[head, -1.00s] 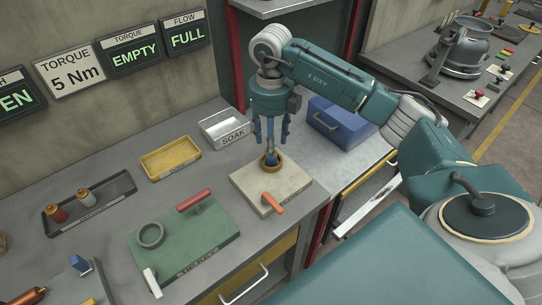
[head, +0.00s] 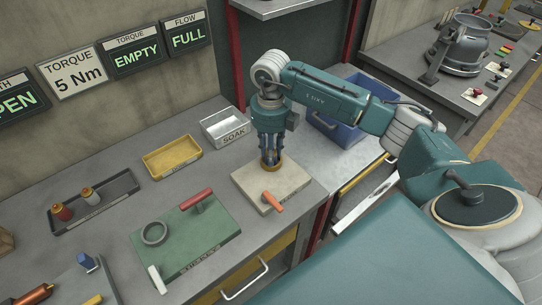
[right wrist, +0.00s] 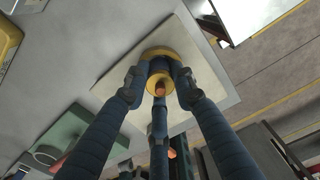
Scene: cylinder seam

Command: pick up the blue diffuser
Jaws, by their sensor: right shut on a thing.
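The blue diffuser (right wrist: 158,66) sits in a round brass ring (right wrist: 172,53) on a pale square block, seen in the right wrist view between my fingers. In the head view my right gripper (head: 271,160) points straight down at the brass ring (head: 273,166) on the pale block (head: 250,181). Its fingers hide most of the diffuser there. My right gripper (right wrist: 157,88) is shut on the diffuser, low over the block. My left gripper is in neither view.
An orange-handled tool (head: 272,201) lies at the block's front edge. To the left are a green mat (head: 205,239) with a grey ring, a yellow tray (head: 172,170) and a white SOAK tray (head: 226,139). A blue box (head: 325,124) stands to the right of the gripper.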

